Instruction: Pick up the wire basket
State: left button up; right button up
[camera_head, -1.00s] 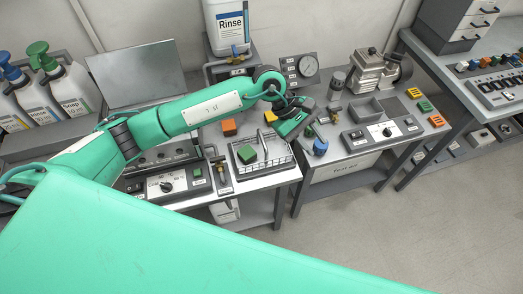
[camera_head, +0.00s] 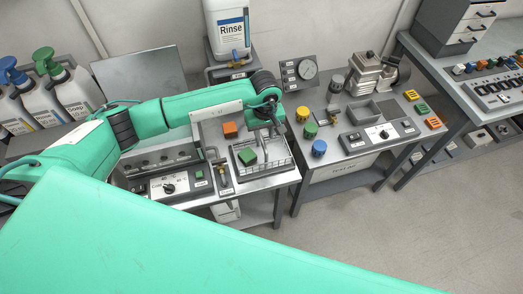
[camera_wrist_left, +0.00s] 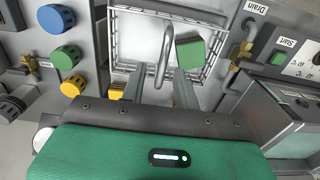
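The wire basket (camera_head: 283,169) stands on the left bench near its front right corner, with a green block (camera_head: 247,156) in it. In the left wrist view the basket (camera_wrist_left: 116,38) fills the top middle, with the green block (camera_wrist_left: 191,52) at its right side and the grey handle (camera_wrist_left: 163,50) arching toward the camera. My left gripper (camera_head: 272,131) points down over the basket. In the left wrist view its two fingers (camera_wrist_left: 160,88) are apart, with the handle's near end appearing between them; contact is not visible. My right gripper is not in view.
An orange block (camera_head: 230,129) sits behind the basket. Yellow (camera_head: 302,114), green (camera_head: 310,130) and blue (camera_head: 319,148) knobs stand to the right. A drain valve (camera_head: 222,172) is close on the left. A Rinse jug (camera_head: 230,32) stands at the back.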

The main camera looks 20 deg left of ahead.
aim_at(262, 141)
pick_arm(q)
jog(key=shift+a+f+p, duration=0.1)
jog(key=shift+f+p, duration=0.3)
jog(key=shift+p, duration=0.05)
jog(key=f+p, duration=0.1)
jog(key=f, duration=0.1)
jog(key=f+p, duration=0.1)
jog(key=f, duration=0.1)
jog(key=shift+a, duration=0.2)
jog(key=shift+f, duration=0.35)
grip_shut()
